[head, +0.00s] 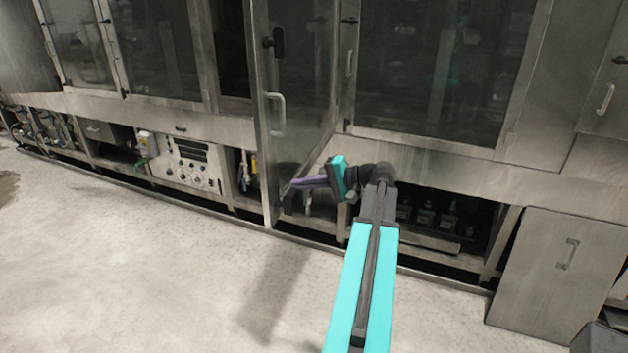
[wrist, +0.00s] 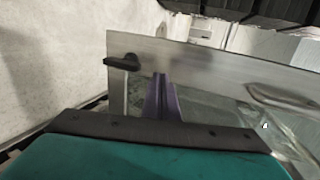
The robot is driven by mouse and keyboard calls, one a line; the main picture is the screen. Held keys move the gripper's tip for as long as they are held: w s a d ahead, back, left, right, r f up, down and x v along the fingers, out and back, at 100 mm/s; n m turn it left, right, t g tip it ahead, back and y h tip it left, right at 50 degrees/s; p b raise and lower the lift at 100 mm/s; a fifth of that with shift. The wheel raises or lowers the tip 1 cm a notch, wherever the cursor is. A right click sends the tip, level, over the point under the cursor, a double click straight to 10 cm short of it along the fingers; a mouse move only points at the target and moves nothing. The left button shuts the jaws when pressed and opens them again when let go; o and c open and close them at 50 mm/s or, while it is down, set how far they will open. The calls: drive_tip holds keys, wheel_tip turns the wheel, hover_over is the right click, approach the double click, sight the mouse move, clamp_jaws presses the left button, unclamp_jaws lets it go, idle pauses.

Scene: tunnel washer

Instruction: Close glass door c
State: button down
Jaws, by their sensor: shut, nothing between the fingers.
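A glass door with a steel frame (head: 262,150) stands swung out from the cabinet front, likely door c. No label is readable. It carries a bar handle (head: 277,113) and a black latch (head: 278,42). My gripper (head: 297,183) is shut and empty, at the lower part of the door on its handle side. In the wrist view the purple fingers (wrist: 161,80) point at the door's frame (wrist: 190,58), between the black latch (wrist: 122,62) and the handle (wrist: 285,96). I cannot tell whether the fingertips touch the door.
A dark opening (head: 232,48) shows left of the open door. A wide glass panel (head: 435,70) lies to its right. A control panel (head: 195,163) and open lower bays line the base. A loose-standing steel panel (head: 545,270) is at right. The pale floor (head: 130,270) at left is clear.

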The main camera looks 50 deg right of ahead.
sight(275, 183)
drive_tip(key=shift+r+p+x, duration=0.2)
drive_tip(key=shift+p+x, duration=0.1)
drive_tip(key=shift+x, duration=0.5)
drive_tip(key=shift+r+p+x, duration=0.2)
drive_tip(key=shift+p+x, duration=0.15)
drive_tip(key=shift+x, duration=0.5)
drive_tip(key=shift+r+p+x, duration=0.15)
drive_tip(key=shift+p+x, duration=0.15)
drive_tip(key=shift+x, duration=0.5)
drive_tip(key=shift+w, duration=0.2)
